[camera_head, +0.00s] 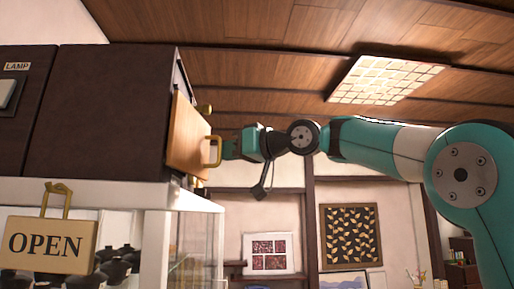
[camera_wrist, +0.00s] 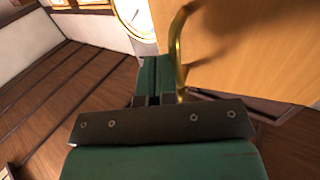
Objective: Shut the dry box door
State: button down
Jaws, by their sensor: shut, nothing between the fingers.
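The dry box appears to be the dark brown cabinet (camera_head: 105,115) at the left of the head view. Its light wooden door (camera_head: 187,135) stands out at an angle from the box's right side, so it looks partly open. A brass loop handle (camera_head: 213,152) is on the door. My gripper (camera_head: 229,150) is shut and empty, right beside the handle. In the wrist view the shut green fingers (camera_wrist: 148,78) lie just left of the handle (camera_wrist: 178,50), with the door (camera_wrist: 255,45) behind at right. I cannot tell whether they touch the handle.
The box rests on a white-topped glass case (camera_head: 190,240) holding dark pots. An OPEN sign (camera_head: 48,245) hangs on its front. A panel marked LAMP (camera_head: 17,67) is at the far left. Framed pictures (camera_head: 350,237) hang on the wall behind. Space right of the door is open around my arm.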

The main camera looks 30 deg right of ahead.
jog(key=shift+a+x, duration=0.2)
jog(key=shift+x, duration=1.25)
jog(key=shift+s+d+r, duration=0.1)
jog(key=shift+s+d, duration=0.05)
jog(key=shift+s, duration=0.05)
jog(key=s+d, duration=0.2)
jog(key=d, duration=1.1)
jog(key=shift+s+d, duration=0.25)
jog(key=shift+d, duration=0.05)
jog(key=shift+r, duration=0.1)
